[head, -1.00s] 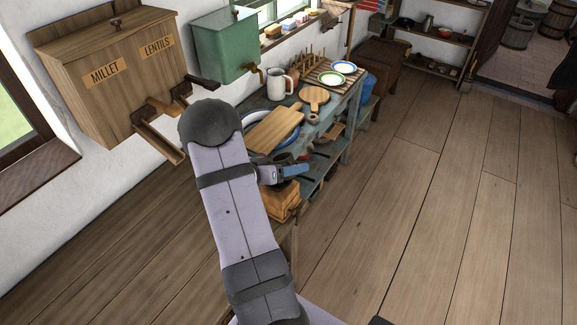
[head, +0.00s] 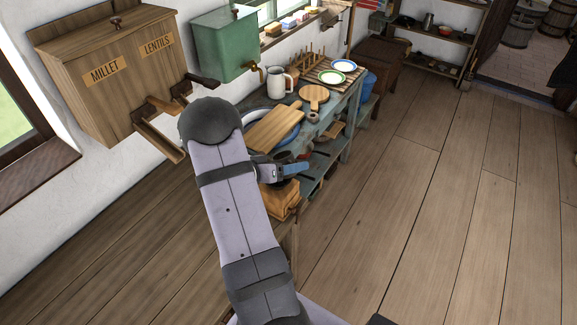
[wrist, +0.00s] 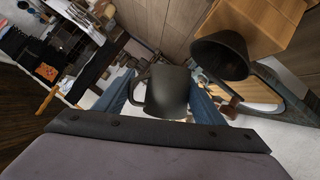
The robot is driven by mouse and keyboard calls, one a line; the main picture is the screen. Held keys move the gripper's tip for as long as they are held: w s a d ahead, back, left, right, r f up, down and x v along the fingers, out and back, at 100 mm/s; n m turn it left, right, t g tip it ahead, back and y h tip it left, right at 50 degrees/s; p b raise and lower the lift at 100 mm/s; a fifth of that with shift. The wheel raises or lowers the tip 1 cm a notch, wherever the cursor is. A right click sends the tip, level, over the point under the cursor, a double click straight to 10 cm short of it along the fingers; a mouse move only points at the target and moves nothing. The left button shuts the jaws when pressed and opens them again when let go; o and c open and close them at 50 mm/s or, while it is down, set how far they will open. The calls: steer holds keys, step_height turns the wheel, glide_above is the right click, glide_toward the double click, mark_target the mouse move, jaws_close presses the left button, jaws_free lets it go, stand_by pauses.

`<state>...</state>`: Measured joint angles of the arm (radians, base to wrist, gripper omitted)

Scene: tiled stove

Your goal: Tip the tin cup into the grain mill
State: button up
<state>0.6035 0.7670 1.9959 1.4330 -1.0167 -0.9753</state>
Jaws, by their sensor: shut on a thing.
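The dark tin cup (wrist: 166,92) with its loop handle on the left is between the blue fingers of my gripper (wrist: 163,80) in the wrist view. My gripper is shut on it. I cannot tell what the cup holds. The grain mill shows as a wooden box (wrist: 262,22) with a dark, round hopper (wrist: 221,56), up and right of the cup; a gap shows between cup and hopper in that picture. In the head view my gripper (head: 284,170) is just above the mill's wooden box (head: 281,200), and my arm hides part of this area.
A blue-grey bench (head: 345,105) holds a wooden board (head: 275,129) over a blue-rimmed basin, a pale jug (head: 280,83), a round board (head: 314,96) and plates (head: 344,66). The millet and lentils bin (head: 110,70) and green tank (head: 224,45) hang on the wall. Floor at right is clear.

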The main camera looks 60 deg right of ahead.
steer(key=shift+r+n+g+p, duration=0.3)
steer(key=shift+n+g+p, duration=0.45)
steer(key=shift+p, duration=1.95)
steer(key=shift+n+g+y+p, duration=0.3)
steer(key=shift+n+g+p, duration=0.25)
steer(key=shift+n+p, duration=0.45)
stand_by(0.8)
steer(key=shift+w, duration=0.1)
steer(key=shift+n+g, duration=0.25)
steer(key=shift+g, duration=0.05)
stand_by(0.8)
steer(key=shift+w+f+n+g, duration=0.15)
steer(key=shift+w+n+g, duration=0.05)
steer(key=shift+n+g, duration=0.35)
steer(key=shift+d, duration=0.1)
stand_by(0.7)
steer(key=shift+w+r+n+g+b, duration=0.25)
steer(key=shift+n+g+b, duration=0.1)
steer(key=shift+n+b, duration=0.35)
